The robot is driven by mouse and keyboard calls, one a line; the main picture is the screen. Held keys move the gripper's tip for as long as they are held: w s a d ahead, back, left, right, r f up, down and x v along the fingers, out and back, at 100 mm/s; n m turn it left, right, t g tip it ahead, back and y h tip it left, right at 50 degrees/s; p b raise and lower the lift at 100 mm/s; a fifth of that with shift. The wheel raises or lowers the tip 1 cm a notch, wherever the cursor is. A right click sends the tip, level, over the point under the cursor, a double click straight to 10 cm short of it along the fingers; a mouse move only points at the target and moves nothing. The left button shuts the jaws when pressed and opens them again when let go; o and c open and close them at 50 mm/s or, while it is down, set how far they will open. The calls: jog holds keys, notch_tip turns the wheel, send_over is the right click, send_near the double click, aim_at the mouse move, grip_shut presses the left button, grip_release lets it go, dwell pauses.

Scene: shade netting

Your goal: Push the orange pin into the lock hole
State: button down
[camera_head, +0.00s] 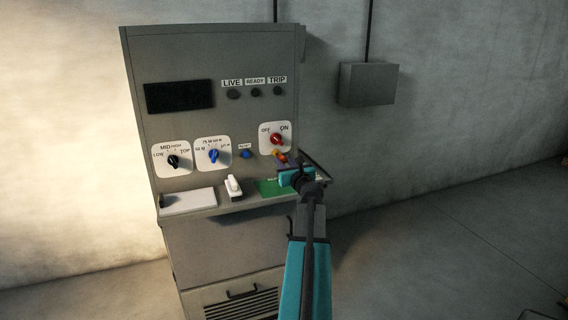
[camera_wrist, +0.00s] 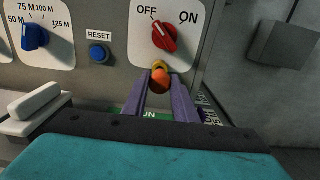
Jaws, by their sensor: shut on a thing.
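The orange pin (camera_wrist: 160,76) is between my gripper's fingertips (camera_wrist: 161,88) in the wrist view, just in front of the panel. A yellow ring (camera_wrist: 159,65) shows right behind the pin, below the red OFF/ON switch (camera_wrist: 164,36). The lock hole itself is hidden behind the pin, so I cannot tell how deep the pin sits. In the head view my gripper (camera_head: 283,160) is at the panel's right side, shut on the orange pin, with the red switch (camera_head: 276,139) just above.
A blue RESET button (camera_wrist: 99,53) and a blue range knob (camera_wrist: 35,36) lie left of the pin. A white rocker lever (camera_head: 233,187) and a green plate (camera_head: 270,187) are on the ledge below. A grey wall box (camera_head: 368,84) stands clear to the right.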

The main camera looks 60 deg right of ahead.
jog(key=shift+x, duration=1.35)
dwell(1.2)
jog(key=c, duration=1.4)
grip_release()
jog(key=shift+o, duration=0.2)
jog(key=shift+s, duration=0.1)
jog(key=b+v, duration=0.2)
jog(key=v, duration=1.1)
jog(key=shift+s+a, duration=0.25)
jog(key=shift+a, duration=0.05)
jog(key=shift+s, duration=0.1)
